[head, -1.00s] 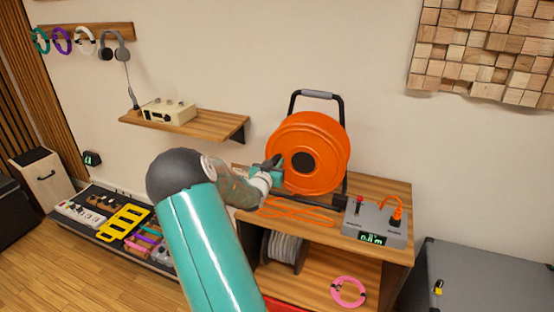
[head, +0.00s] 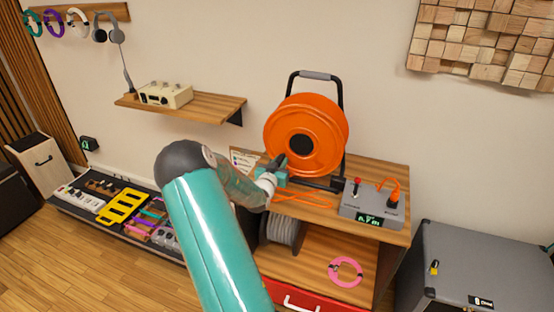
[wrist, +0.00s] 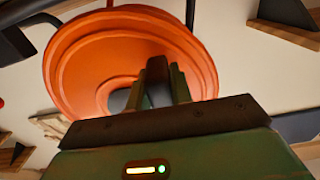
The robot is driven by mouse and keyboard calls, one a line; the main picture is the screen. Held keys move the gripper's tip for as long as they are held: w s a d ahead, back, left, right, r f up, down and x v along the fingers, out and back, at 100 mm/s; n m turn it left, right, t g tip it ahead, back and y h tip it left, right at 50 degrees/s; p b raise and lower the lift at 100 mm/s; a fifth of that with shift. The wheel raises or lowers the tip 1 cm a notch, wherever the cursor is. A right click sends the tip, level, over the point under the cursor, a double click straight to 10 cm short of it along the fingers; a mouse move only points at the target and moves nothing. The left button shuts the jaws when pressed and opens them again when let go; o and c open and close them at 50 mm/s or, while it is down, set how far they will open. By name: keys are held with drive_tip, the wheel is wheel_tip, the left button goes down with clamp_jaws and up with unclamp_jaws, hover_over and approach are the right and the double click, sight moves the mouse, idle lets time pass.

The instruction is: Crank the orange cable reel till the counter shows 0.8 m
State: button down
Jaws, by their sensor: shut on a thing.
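The orange cable reel (head: 320,128) stands upright in a black frame with a grey top grip, on the wooden cabinet. My gripper (head: 280,166) is at the lower left of the reel's dark hub in the head view. In the wrist view my gripper (wrist: 160,85) is shut on the dark crank handle (wrist: 157,68), in front of the reel's orange face (wrist: 85,60). The handle is mostly hidden by my gripper in the head view. The counter (head: 369,219) is lit green on a grey box; its digits are too small to read surely.
The grey box (head: 352,208) beside the reel has a red-tipped switch and an orange cable plugged in. Loose orange cable (head: 305,199) lies before the reel. A pink coil (head: 345,272) is on the lower shelf. A wall shelf (head: 205,108) is at left.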

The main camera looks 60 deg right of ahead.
drive_tip(key=shift+s+d+f, duration=0.15)
drive_tip(key=shift+s+f, duration=0.2)
drive_tip(key=shift+s, duration=0.25)
drive_tip(key=shift+s+d+f, duration=0.1)
drive_tip(key=shift+s+f, duration=0.25)
drive_tip(key=shift+s, duration=0.2)
drive_tip(key=shift+s+d+f, duration=0.1)
drive_tip(key=shift+s+f, duration=0.15)
drive_tip(key=shift+s, duration=0.4)
drive_tip(key=shift+s+f, duration=0.2)
drive_tip(key=shift+s, duration=0.45)
drive_tip(key=shift+s+d+f, duration=0.1)
drive_tip(key=shift+s+f, duration=0.15)
drive_tip(key=shift+s, duration=0.4)
drive_tip(key=shift+s+d, duration=0.15)
drive_tip(key=shift+s, duration=0.7)
drive_tip(key=shift+s+d, duration=0.1)
drive_tip(key=shift+s, duration=0.75)
drive_tip(key=shift+s+d+r, duration=0.15)
drive_tip(key=shift+s+r, duration=0.1)
drive_tip(key=shift+s, duration=0.4)
drive_tip(key=shift+s+d+r, duration=0.1)
drive_tip(key=shift+s+r, duration=0.15)
drive_tip(key=shift+s, duration=0.4)
drive_tip(key=c, duration=1.1)
unclamp_jaws()
drive_tip(key=shift+r, duration=0.2)
drive_tip(key=shift+w, duration=0.2)
drive_tip(key=shift+r, duration=0.15)
